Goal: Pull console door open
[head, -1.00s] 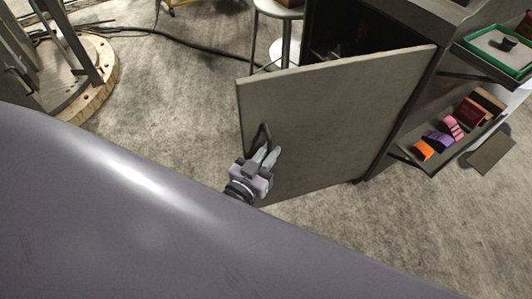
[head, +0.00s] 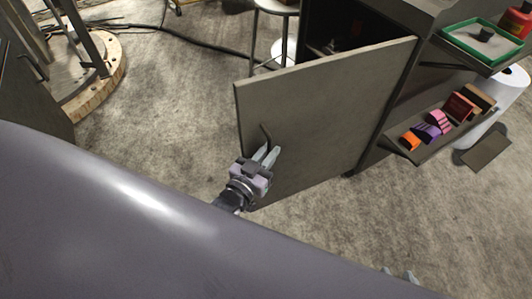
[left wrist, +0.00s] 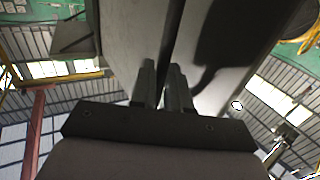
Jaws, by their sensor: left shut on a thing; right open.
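The console door (head: 330,120) is a flat grey panel standing open from the dark console (head: 385,20), with a gap into the interior behind its top edge. A dark bar handle (head: 265,133) sits near its free left edge. My left gripper (head: 270,155) is at the handle's lower part, its fingers shut on it. In the left wrist view the two fingers (left wrist: 163,85) are close together in front of a grey panel with a dark curved shadow; the grip point itself is hidden. My right gripper (head: 400,275) shows only its parted fingertips at the bottom edge.
Shelves on the console's right side hold a green-rimmed tray (head: 460,45) and several coloured items (head: 432,130). A stool (head: 283,30) stands behind the door. A dark panel with a handle (head: 30,95) is at far left. Carpet left of the door is clear.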

